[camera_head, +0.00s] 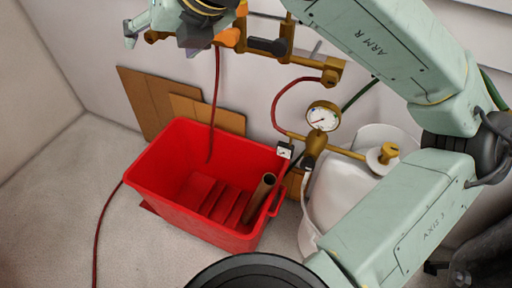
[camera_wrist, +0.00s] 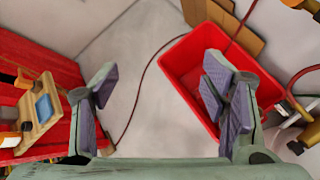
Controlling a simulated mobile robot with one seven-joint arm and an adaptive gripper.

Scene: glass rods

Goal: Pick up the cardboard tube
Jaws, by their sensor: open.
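The cardboard tube (camera_head: 259,197) is a brown hollow cylinder. It stands tilted in the right part of a red bin (camera_head: 165,203), its open end up near the bin's right rim. My gripper (camera_head: 162,38) is at the top edge of the head view, above and apart from the bin. In the wrist view my gripper (camera_wrist: 158,95) has its purple-padded fingers spread wide with nothing between them. The red bin (camera_wrist: 186,62) is at the right there, partly behind the right finger. I cannot make out the tube in that view.
Brass pipework with a pressure gauge (camera_head: 322,117) and a white tank (camera_head: 345,180) stand right of the bin. Cardboard sheets (camera_head: 150,100) lean on the wall behind it. A red hose hangs across the bin. A red slatted surface (camera_wrist: 45,75) is at the wrist view's left. Floor between is mostly clear.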

